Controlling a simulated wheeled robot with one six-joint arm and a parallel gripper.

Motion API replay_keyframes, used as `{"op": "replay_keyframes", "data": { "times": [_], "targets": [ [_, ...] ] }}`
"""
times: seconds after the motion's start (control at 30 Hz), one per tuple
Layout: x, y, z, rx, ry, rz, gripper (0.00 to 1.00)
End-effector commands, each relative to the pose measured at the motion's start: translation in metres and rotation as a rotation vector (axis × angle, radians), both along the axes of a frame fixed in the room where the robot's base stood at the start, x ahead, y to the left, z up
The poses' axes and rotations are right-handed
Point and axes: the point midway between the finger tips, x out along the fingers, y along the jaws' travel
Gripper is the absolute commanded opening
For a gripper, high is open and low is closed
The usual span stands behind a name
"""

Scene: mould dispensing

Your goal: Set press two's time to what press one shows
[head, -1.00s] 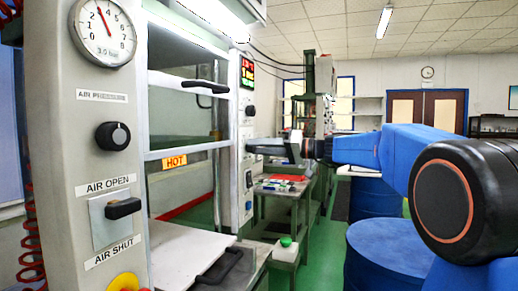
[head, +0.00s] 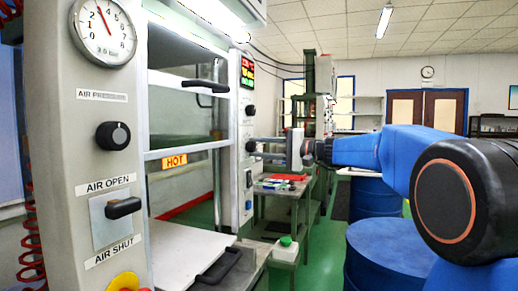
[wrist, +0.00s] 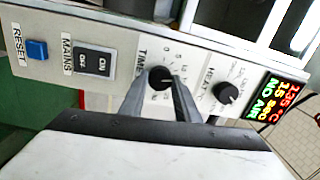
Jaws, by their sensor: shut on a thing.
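My gripper (wrist: 163,88) is shut on the black TIME knob (wrist: 160,76) on the press's control panel (wrist: 120,58), one finger on each side of it. In the head view, my gripper (head: 256,149) reaches in from the right to this panel (head: 246,180) at the edge of the near press. The lit display (wrist: 277,102) reads 135 °C, 15 sec and NO AIR in the wrist view; in the head view it (head: 247,73) is small. The TIME scale is partly hidden by the knob and fingers. Another press-like machine (head: 323,75) stands behind; no time on it is legible.
The HEAT knob (wrist: 226,93), MAINS switch (wrist: 94,62) and blue RESET button (wrist: 37,49) share the panel. A HOT label (head: 174,161) marks the near press. Blue drums (head: 385,258) stand at the right.

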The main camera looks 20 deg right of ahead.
Motion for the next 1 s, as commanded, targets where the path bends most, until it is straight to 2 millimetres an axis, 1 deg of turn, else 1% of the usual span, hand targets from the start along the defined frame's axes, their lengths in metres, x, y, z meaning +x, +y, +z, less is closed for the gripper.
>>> {"op": "replay_keyframes", "data": {
  "times": [0.4,0.6,0.8,1.0],
  "targets": [
    [-0.0005,0.0,-0.0018,0.229,0.316,-0.001,0.07],
    [-0.0006,0.0001,-0.0024,0.323,0.447,-0.001,0.07],
    [-0.0006,0.0,-0.0028,0.393,0.544,-0.002,0.07],
    [-0.0006,0.0002,-0.003,0.435,0.601,-0.002,0.07]
  ]
}}
